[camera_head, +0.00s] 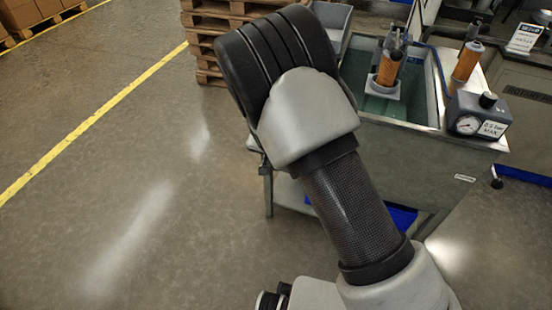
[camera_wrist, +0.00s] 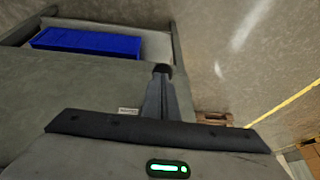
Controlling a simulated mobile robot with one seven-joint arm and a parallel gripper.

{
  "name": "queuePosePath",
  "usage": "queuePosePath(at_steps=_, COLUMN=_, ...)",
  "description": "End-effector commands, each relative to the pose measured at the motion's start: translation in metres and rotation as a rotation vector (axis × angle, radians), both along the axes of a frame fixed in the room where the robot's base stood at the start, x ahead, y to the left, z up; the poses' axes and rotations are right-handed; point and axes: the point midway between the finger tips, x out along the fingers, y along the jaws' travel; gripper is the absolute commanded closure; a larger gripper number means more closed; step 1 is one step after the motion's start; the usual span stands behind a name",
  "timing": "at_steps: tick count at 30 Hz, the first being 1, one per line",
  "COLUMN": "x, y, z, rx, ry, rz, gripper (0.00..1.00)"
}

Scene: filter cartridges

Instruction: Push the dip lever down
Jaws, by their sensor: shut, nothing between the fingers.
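The water tank (camera_head: 437,112) is at the upper right in the head view. An orange cartridge (camera_head: 388,68) stands upright on a grey carrier (camera_head: 383,90) in it, above or at the water. A dark knob on a short rod (camera_head: 497,183) sticks out low beside the bench's right side; I cannot tell whether it is the dip lever. My gripper (camera_wrist: 162,70) is shut and empty in the wrist view, with the bench's grey surface beside it. No lever shows near its fingertips there. In the head view my arm hides the gripper.
A second orange cartridge (camera_head: 467,61) stands on the tank's right side. A gauge box (camera_head: 466,124) with a pressure sign sits at the front right corner. A blue bin (camera_wrist: 85,42) lies on the lower shelf. Pallets (camera_head: 207,45) stand behind my arm. The left floor is clear.

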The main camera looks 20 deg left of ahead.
Motion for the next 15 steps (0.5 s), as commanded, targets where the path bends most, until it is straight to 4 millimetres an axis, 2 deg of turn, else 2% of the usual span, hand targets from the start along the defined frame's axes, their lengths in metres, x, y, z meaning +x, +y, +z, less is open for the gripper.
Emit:
queuePosePath(at_steps=4, x=-0.0002, y=0.0002, z=-0.0062, rx=0.0, ry=0.001, rz=0.001, gripper=1.0)
queuePosePath(at_steps=15, x=-0.0002, y=0.0005, z=-0.0075, rx=0.0, ry=0.001, rz=0.001, gripper=1.0)
